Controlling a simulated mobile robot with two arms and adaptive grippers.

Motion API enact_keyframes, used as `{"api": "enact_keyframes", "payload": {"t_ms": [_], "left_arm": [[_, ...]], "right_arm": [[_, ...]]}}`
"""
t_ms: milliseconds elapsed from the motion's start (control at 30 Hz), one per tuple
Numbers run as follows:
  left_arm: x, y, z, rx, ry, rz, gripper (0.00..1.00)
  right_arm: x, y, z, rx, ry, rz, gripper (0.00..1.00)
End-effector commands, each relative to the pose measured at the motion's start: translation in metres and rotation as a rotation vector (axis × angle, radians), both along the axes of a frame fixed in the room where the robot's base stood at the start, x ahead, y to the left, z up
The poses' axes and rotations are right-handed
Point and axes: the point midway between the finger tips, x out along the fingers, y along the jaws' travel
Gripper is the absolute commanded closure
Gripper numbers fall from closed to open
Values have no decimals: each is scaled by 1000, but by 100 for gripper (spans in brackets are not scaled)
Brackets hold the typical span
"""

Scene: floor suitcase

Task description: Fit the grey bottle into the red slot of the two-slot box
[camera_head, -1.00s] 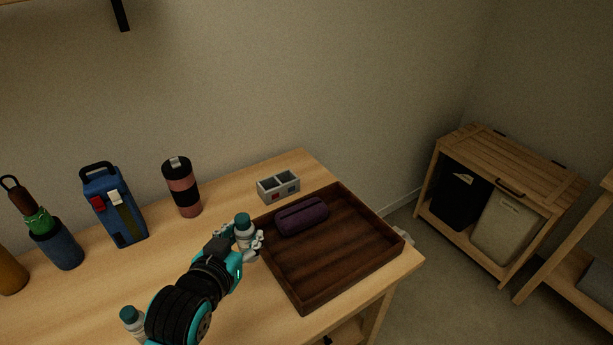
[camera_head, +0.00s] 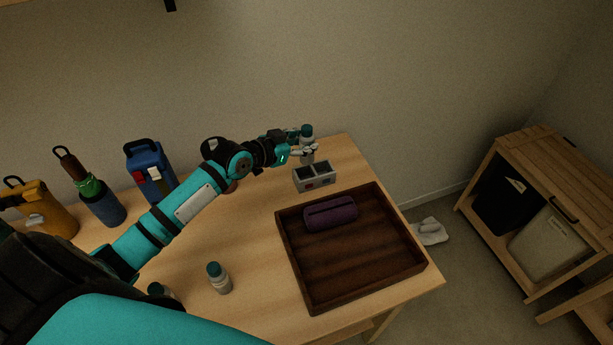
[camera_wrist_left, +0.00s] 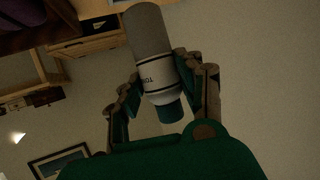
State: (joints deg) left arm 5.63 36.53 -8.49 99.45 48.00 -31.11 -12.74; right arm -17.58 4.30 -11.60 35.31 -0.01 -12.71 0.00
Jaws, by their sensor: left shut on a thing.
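My left gripper (camera_head: 302,149) is shut on a grey bottle with a teal cap (camera_head: 307,132). In the head view the bottle looks upright, cap up, and shows just above and behind the two-slot box. In the left wrist view the grey bottle (camera_wrist_left: 150,35) sits between both fingers (camera_wrist_left: 160,95), with a white label band. The small grey two-slot box (camera_head: 314,178) stands on the table behind the tray. Its front has a red mark at left and a bluish one at right; both slots look empty. My right gripper is not in view.
A dark wooden tray (camera_head: 297,270) holds a purple case (camera_head: 331,213). Two similar capped bottles, one clear (camera_head: 219,278) and one partly hidden by my arm (camera_head: 160,289), stand at the front. A blue flask (camera_head: 151,170) and other containers line the back left. Table between is clear.

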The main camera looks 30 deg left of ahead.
Motion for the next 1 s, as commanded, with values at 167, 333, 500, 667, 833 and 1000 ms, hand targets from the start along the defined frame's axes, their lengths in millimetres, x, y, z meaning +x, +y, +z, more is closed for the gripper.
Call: {"api": "enact_keyframes", "payload": {"t_ms": [167, 333, 500, 667, 833, 1000], "left_arm": [[3, 8, -18, -3, 5, 8, 98], [3, 8, -49, -2, 3, 9, 98], [3, 7, -65, -1, 1, 7, 98], [3, 7, -89, -2, 2, 7, 98], [3, 7, -98, -1, -1, 8, 98], [3, 7, -97, -2, -1, 7, 98]], "right_arm": [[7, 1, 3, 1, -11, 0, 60], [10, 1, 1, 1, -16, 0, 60], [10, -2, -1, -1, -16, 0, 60], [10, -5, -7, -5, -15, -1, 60], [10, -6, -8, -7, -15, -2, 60], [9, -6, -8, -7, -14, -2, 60]]}}
